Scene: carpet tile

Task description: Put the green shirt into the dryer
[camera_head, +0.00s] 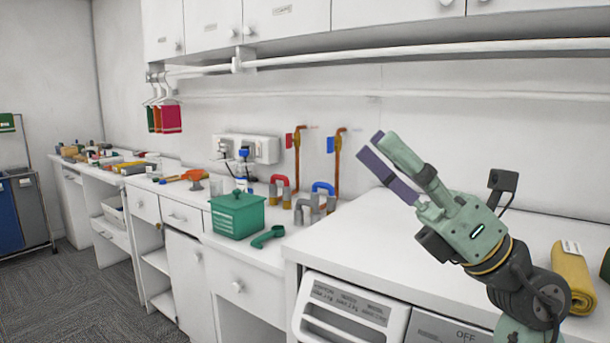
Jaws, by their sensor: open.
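My gripper (376,147) is raised in the air at right of centre, over the white worktop, with nothing between its fingers. Its fingers point up and to the left. Small garments (166,118) hang on hangers from the rail at far left; a green one (150,119) shows beside a red one. Another green item (605,264) is cut off at the right edge, and I cannot tell whether it is a shirt. The labelled white appliance front (350,308) below the worktop looks like the dryer. Only its upper part shows, with an OFF panel beside the label; its door is out of frame.
A rolled yellow cloth (570,280) lies on the right worktop (465,225). Wall cabinets and a rail (400,52) run above. Carpet floor (90,300) is clear at lower left.

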